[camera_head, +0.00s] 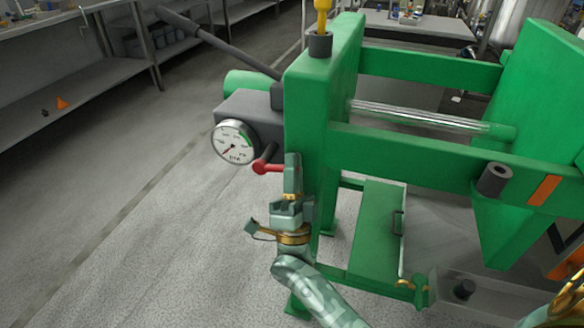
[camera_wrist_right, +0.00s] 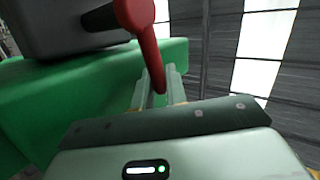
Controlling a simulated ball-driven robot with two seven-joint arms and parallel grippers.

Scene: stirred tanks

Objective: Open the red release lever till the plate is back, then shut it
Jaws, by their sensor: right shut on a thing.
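The red release lever (camera_head: 265,166) sticks out from the dark grey pump block (camera_head: 248,112) at the left of the green press frame. My right gripper (camera_head: 292,165) is beside the press post, at the lever. In the right wrist view the red lever (camera_wrist_right: 146,40) hangs down with its end between the fingers (camera_wrist_right: 160,88), which are shut on it. In the head view the fingers partly hide the lever's end. The green plate (camera_head: 520,150) stands at the right, at the end of a bright rod (camera_head: 430,118) reaching from the left post. My left gripper is not in view.
A round dial gauge (camera_head: 234,142) sits on the block, its red needle pointing lower left. A dark pump handle (camera_head: 222,46) slants up left. A green beam (camera_head: 450,155) runs right of the post. The floor (camera_head: 130,230) at left is clear; a shelf bench (camera_head: 80,85) stands behind.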

